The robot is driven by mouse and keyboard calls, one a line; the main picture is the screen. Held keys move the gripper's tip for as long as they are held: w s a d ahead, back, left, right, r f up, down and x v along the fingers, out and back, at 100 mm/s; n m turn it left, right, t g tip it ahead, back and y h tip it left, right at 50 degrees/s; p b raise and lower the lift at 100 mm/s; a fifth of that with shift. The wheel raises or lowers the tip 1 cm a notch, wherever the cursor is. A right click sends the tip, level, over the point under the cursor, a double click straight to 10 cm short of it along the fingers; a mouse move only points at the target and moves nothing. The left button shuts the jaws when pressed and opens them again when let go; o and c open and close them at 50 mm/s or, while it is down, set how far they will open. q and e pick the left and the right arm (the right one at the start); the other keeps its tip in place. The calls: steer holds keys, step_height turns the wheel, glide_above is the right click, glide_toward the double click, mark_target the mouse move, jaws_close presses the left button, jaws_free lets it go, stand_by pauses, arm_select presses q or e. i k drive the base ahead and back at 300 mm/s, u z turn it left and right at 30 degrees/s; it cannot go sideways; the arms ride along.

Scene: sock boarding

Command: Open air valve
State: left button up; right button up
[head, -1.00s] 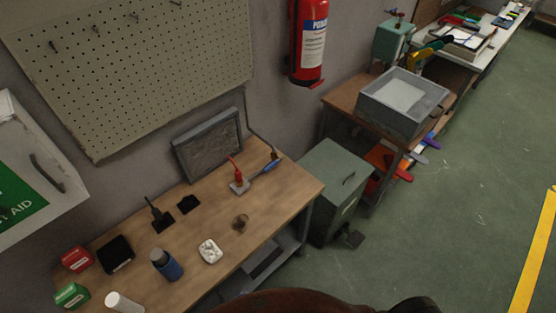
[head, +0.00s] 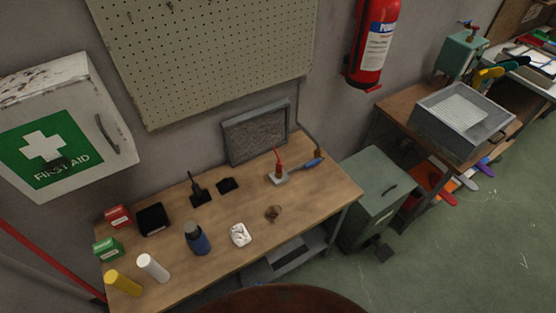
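No part is clearly marked as the air valve. A teal box (head: 461,55) at the upper right, on the far bench, has a small red handle (head: 470,29) on top that looks like a valve; its setting is too small to tell. A small grey block (head: 279,179) with an upright red lever (head: 278,160) also stands on the near wooden bench, beside a blue-handled tool (head: 311,163). Neither of my grippers is in view.
The near wooden bench (head: 215,230) also holds bottles, small boxes and a framed grey panel (head: 256,134). A green cabinet (head: 370,208) stands right of it. A grey tray (head: 462,145) sits on the second bench. Green floor (head: 480,250) is open at lower right.

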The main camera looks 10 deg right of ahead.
mark_target(317, 161)
steer(key=z, duration=1.15)
steer(key=k, duration=0.35)
steer(key=u, duration=0.6)
steer(key=i, duration=0.3)
steer(key=z, duration=0.2)
